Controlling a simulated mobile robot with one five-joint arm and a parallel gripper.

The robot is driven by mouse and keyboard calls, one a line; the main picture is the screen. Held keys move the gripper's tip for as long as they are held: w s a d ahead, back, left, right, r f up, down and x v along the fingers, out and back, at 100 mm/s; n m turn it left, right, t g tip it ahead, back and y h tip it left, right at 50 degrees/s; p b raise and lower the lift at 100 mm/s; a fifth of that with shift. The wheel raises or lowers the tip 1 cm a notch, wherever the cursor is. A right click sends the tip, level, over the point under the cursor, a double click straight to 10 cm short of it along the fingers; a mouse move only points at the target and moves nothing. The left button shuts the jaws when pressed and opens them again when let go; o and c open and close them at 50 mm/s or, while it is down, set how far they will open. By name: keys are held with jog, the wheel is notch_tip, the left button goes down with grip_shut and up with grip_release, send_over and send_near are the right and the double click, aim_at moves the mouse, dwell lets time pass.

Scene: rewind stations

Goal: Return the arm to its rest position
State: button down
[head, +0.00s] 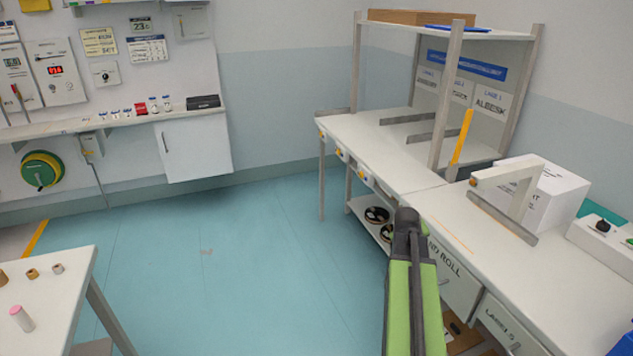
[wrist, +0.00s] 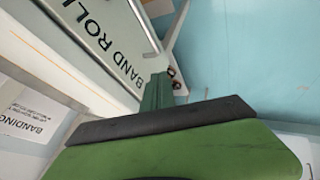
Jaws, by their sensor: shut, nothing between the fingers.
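My arm, green with dark grey parts, reaches up from the bottom edge of the head view, right of the middle. Its dark end, my gripper (head: 407,222), shows in front of the edge of the right-hand workbench (head: 385,150). In the wrist view my gripper (wrist: 158,92) is shut and empty, with green and black parts across the lower middle. Behind it is a drawer front marked BAND ROLL (wrist: 108,45). I cannot tell the exact gap between my gripper and the bench.
The bench bears a grey frame (head: 525,205), a white box (head: 548,190) and a control box (head: 605,240). A white table (head: 60,285) with small rolls stands at the lower left. A white cabinet (head: 195,148) hangs on the back wall. The blue floor (head: 240,270) between is clear.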

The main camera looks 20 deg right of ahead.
jog(key=w+a+r+n+y+p, duration=0.1)
jog(key=w+a+r+p, duration=0.2)
jog(key=a, duration=0.7)
jog(key=w+a+r+n+t+y+p, duration=0.1)
jog(key=w+a+n+p, duration=0.2)
jog(key=a, duration=0.7)
jog(key=w+a+r+y+p, duration=0.1)
jog(key=w+a+r+p, duration=0.3)
jog(key=a, duration=0.6)
jog(key=s+a+g+y, duration=0.2)
jog(key=s+a, duration=0.1)
jog(key=a, duration=1)
jog(key=s+a+f+m+g+y, duration=0.1)
jog(key=s+a+f+g, duration=0.1)
jog(key=s, duration=0.7)
jog(key=shift+a+m+g+p, duration=0.3)
jog(key=shift+a+m+g, duration=0.15)
jog(key=shift+a, duration=0.6)
jog(key=shift+d, duration=0.15)
